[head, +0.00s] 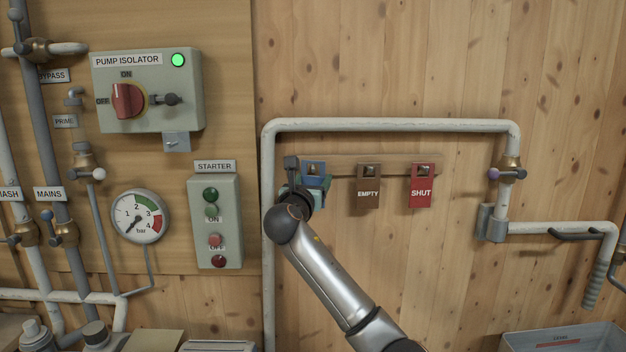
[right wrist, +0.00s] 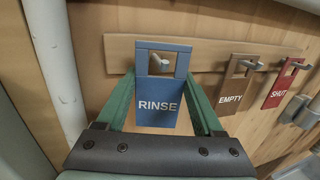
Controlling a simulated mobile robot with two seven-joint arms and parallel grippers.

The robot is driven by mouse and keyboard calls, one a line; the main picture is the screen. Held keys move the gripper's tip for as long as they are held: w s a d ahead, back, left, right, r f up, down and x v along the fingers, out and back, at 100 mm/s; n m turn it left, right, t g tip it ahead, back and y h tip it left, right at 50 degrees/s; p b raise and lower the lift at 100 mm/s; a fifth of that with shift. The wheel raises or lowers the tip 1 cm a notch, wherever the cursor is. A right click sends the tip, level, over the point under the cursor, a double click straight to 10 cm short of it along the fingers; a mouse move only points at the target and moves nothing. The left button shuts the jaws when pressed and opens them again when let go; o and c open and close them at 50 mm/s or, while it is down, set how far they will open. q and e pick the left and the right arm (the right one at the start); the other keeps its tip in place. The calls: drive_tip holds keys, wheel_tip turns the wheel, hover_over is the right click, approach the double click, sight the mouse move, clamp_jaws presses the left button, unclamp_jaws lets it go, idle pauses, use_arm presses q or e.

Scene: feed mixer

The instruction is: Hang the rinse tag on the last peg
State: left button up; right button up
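The blue rinse tag (right wrist: 157,119) is upright at the leftmost peg (right wrist: 157,65), whose tip shows through the tag's square window. In the head view the tag (head: 314,168) is partly covered by my right gripper (head: 308,190). In the right wrist view the two green fingers of this gripper (right wrist: 162,82) are at the tag's side edges and appear to grip it. Whether the tag's top bar rests on the peg is not clear. My left gripper is not in view.
The wooden peg rail (head: 392,161) also carries a brown EMPTY tag (head: 368,191) and a red SHUT tag (head: 421,189) to the right. A pale pipe (head: 390,124) frames the rail above and at the sides. The starter box (head: 214,225) stands close on the left.

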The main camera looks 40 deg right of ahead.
drive_tip(key=shift+o, duration=0.7)
drive_tip(key=shift+d+r, duration=0.2)
drive_tip(key=shift+d, duration=0.05)
drive_tip(key=shift+s+a+f, duration=0.1)
drive_tip(key=shift+a+f, duration=0.05)
drive_tip(key=a, duration=0.1)
drive_tip(key=s+a, duration=0.1)
drive_tip(key=a+f+b, duration=0.1)
drive_tip(key=shift+s+a, duration=0.25)
drive_tip(key=shift+s, duration=0.05)
approach(311, 183)
drive_tip(key=shift+s+a+r+b, duration=0.15)
drive_tip(key=shift+s+a+b, duration=0.1)
drive_tip(key=shift+s+a, duration=0.25)
drive_tip(key=shift+s+a+r+b, duration=0.2)
drive_tip(key=shift+s+a, duration=0.2)
drive_tip(key=shift+a, duration=0.05)
drive_tip(key=shift+f, duration=0.1)
